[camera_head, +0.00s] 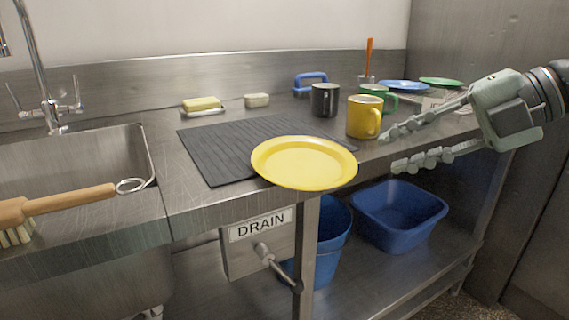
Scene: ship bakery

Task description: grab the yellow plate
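The yellow plate (304,163) lies at the front edge of the steel counter, partly over the black ribbed mat, and its near rim reaches past the counter edge. My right gripper (388,152) comes in from the right with its fingers apart. It is empty, with its fingertips to the right of the plate and a short gap from its rim. My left gripper is out of view.
A yellow mug (363,118) stands just behind the plate, near my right fingers. A black mug (324,100) and a green mug (376,92) stand farther back. A sink (75,165) and brush (60,202) are at left. Blue tubs (400,215) sit below.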

